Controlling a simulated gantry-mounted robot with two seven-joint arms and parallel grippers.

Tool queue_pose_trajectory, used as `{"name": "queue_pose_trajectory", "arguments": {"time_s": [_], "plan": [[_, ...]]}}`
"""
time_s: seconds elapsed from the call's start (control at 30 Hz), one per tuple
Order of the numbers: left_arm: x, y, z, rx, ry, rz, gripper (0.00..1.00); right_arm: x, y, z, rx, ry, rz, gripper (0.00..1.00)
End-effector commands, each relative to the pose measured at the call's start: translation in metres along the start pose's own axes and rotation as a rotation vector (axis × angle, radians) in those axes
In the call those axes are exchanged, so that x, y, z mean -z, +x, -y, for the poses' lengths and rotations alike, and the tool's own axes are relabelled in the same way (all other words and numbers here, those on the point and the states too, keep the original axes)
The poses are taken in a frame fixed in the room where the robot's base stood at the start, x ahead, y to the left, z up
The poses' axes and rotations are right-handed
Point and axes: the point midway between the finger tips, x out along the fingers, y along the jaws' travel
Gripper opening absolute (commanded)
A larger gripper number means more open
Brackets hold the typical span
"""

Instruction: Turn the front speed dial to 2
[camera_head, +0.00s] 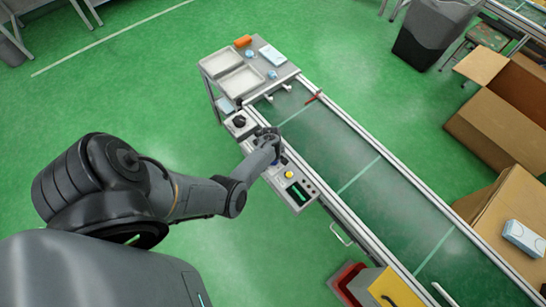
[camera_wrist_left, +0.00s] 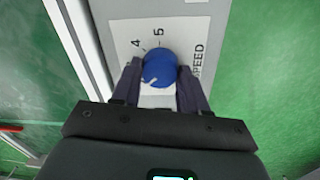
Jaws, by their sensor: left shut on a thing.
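The blue speed dial (camera_wrist_left: 159,65) sits on a white scale plate printed with 4, 5 and "SPEED". A pale mark shows on the dial's lower left side; the numbers nearest it are hidden. My left gripper (camera_wrist_left: 158,78) is shut on the dial, one finger on each side. In the head view, my left gripper (camera_head: 273,142) is over the control panel (camera_head: 274,178) along the conveyor's near side, and it mostly hides the dial. My right gripper is not in view.
The panel also carries a black knob (camera_head: 239,121), a yellow button (camera_head: 289,174) and a green-lit display (camera_head: 299,192). The green conveyor (camera_head: 345,150) runs beside it. A table with trays (camera_head: 240,82) stands at its far end. Cardboard boxes (camera_head: 490,120) are at the right.

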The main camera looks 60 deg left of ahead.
Motion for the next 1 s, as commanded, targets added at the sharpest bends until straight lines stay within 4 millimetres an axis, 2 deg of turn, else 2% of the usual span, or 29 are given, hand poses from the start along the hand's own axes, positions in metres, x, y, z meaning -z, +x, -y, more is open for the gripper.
{"name": "queue_pose_trajectory", "arguments": {"time_s": [0.57,0.6,0.73,1.0], "plan": [[0.0003,0.0008,0.0006,0.000,-0.037,-0.003,0.13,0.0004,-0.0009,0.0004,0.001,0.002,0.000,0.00],[0.0003,0.0008,0.0006,0.000,-0.037,-0.003,0.48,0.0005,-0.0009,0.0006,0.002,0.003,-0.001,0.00],[0.0003,0.0007,0.0006,0.000,-0.037,-0.003,0.68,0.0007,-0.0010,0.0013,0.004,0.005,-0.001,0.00],[0.0003,0.0000,0.0003,0.000,-0.036,-0.003,0.69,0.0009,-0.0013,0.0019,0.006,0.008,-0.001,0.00]]}}
